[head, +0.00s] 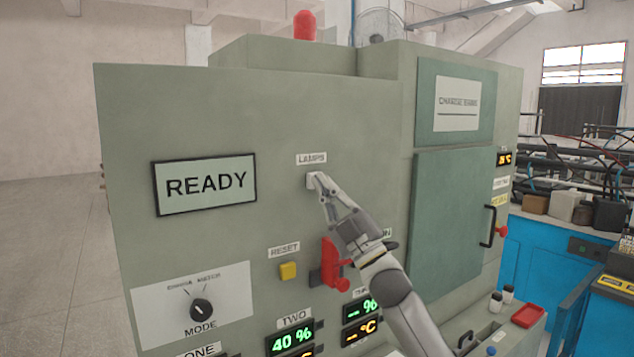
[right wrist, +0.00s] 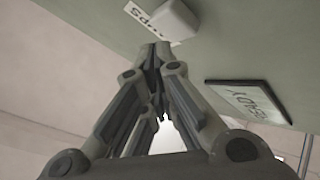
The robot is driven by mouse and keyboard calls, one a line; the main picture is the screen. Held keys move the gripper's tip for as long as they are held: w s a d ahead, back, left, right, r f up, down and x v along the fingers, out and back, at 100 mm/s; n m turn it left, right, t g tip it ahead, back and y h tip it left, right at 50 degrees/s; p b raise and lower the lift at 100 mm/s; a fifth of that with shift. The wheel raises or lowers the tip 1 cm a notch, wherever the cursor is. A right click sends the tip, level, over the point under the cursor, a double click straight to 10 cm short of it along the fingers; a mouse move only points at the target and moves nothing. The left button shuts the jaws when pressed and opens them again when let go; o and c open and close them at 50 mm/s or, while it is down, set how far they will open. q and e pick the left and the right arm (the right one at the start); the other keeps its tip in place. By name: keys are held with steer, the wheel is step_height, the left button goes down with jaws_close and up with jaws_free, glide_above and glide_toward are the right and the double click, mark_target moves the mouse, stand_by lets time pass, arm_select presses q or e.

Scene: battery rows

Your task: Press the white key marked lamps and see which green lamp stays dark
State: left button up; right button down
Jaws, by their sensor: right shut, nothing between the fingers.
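The white key (head: 311,181) sits on the grey-green cabinet front, under a label reading LAMPS (head: 311,158). In the right wrist view the key (right wrist: 177,20) is a pale block just beyond my fingertips. My right gripper (head: 318,178) is shut and empty, its tips at the key's right edge in the head view. I cannot tell whether they touch it. In the right wrist view the closed fingertips (right wrist: 157,47) point toward the panel. Green digits show on the display marked TWO (head: 291,338); I cannot make out separate green lamps. My left gripper is out of view.
A READY screen (head: 205,184) is left of the key. Below are a yellow RESET button (head: 288,271), a red handle (head: 333,264) partly behind my arm, and a MODE knob (head: 201,310). A green door (head: 450,240) with a black handle is right. The panel around the key is clear.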

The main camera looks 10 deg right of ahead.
steer(key=shift+w, duration=0.1)
steer(key=shift+w+a, duration=0.2)
steer(key=shift+w, duration=0.1)
steer(key=shift+w+a, duration=0.1)
steer(key=shift+w, duration=0.3)
stand_by(0.8)
steer(key=shift+s, duration=0.1)
steer(key=shift+s+d, duration=0.3)
steer(key=shift+s, duration=0.4)
steer(key=s, duration=0.1)
steer(key=s+d, duration=0.1)
steer(key=s, duration=0.2)
steer(key=shift+s+d+p, duration=0.35)
stand_by(1.3)
